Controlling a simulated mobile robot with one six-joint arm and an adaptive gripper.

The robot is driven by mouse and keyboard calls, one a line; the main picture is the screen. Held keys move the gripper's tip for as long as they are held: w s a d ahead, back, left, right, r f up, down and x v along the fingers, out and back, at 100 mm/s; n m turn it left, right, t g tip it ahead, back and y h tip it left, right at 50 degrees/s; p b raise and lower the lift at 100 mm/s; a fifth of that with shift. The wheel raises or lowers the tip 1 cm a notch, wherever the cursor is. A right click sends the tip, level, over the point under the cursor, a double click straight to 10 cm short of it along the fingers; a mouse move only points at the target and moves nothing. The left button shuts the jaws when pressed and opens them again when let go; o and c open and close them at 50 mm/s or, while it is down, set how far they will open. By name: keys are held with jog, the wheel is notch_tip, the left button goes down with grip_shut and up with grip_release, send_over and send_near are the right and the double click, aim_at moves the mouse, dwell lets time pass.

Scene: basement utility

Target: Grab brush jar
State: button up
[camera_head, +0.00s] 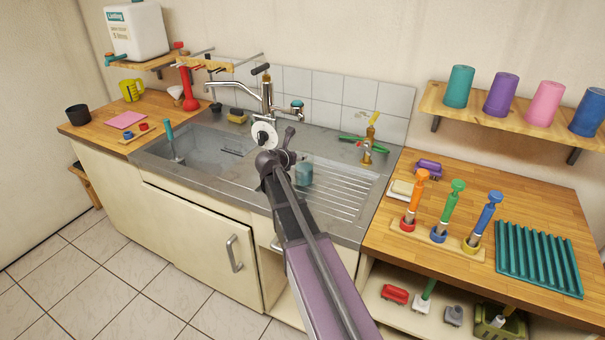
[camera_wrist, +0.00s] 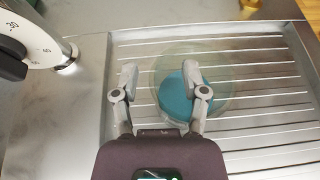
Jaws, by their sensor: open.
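A jar with clear walls and teal inside, which looks like the brush jar (camera_head: 304,174), stands on the ribbed drainboard beside the sink. In the wrist view the jar (camera_wrist: 180,92) is a see-through round with a teal disc, just beyond my fingers and right of their middle. The right finger overlaps it in the picture; I cannot tell whether they touch. My gripper (camera_wrist: 163,75) is open and empty, pointing at the drainboard. In the head view my gripper (camera_head: 282,157) is just left of the jar. No brush shows in it.
A white dial (camera_head: 264,134) stands close left of my gripper, with the tap (camera_head: 265,92) behind. The sink basin (camera_head: 205,150) lies left. A brass-coloured bottle (camera_head: 368,140) stands at the drainboard's back right. Upright coloured brushes (camera_head: 438,215) stand on the right wooden counter.

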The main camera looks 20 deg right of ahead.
jog(key=shift+c, duration=0.2)
grip_shut()
jog(key=shift+r+p, duration=0.25)
jog(key=shift+p, duration=0.05)
jog(key=s+a+r+p, duration=0.2)
jog(key=s, duration=0.5)
jog(key=s+a+r+p, duration=0.2)
jog(key=s, duration=0.6)
jog(key=shift+s+r, duration=0.25)
dwell(0.5)
